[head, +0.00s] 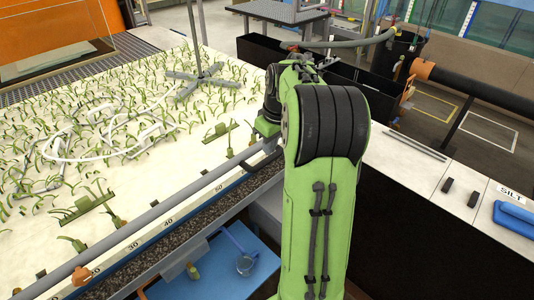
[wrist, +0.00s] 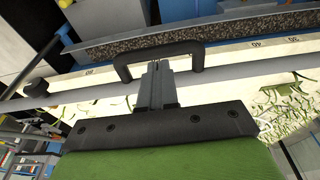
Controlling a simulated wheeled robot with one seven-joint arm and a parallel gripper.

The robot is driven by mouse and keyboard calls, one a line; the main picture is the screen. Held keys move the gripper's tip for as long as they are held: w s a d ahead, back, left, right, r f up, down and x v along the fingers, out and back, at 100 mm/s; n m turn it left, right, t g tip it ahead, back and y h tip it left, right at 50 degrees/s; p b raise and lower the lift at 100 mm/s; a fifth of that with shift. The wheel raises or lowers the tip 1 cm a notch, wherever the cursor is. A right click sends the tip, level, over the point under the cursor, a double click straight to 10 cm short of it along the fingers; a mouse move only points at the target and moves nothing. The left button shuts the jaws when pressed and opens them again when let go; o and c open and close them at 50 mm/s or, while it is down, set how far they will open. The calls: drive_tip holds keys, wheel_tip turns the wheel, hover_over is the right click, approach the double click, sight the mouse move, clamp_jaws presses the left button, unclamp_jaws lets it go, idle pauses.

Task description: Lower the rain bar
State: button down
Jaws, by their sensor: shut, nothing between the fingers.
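A long grey pipe (head: 150,216) runs along the near edge of the sandy planted bed; I cannot tell whether it is the rain bar. In the wrist view the pipe (wrist: 245,71) crosses behind my gripper (wrist: 158,66). My gripper is shut and empty, its fingers together. A black U-shaped handle (wrist: 158,49) stands around and beyond the fingertips; I cannot tell whether they touch it. In the head view my arm hides the fingers.
The planted bed (head: 120,120) holds a white hose loop and a grey cross-footed stand (head: 203,78). A numbered scale (head: 165,222) lines its edge. Below lies a blue tray (head: 215,275) with a cup. At right are a pale counter with a SILT label (head: 511,191) and a black pipe (head: 480,90).

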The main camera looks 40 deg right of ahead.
sight(267, 160)
wheel_tip(267, 160, down, 2)
drive_tip(key=shift+f, duration=0.2)
drive_tip(key=shift+w+f, duration=0.25)
drive_tip(key=shift+f, duration=0.15)
drive_tip(key=shift+s, duration=0.1)
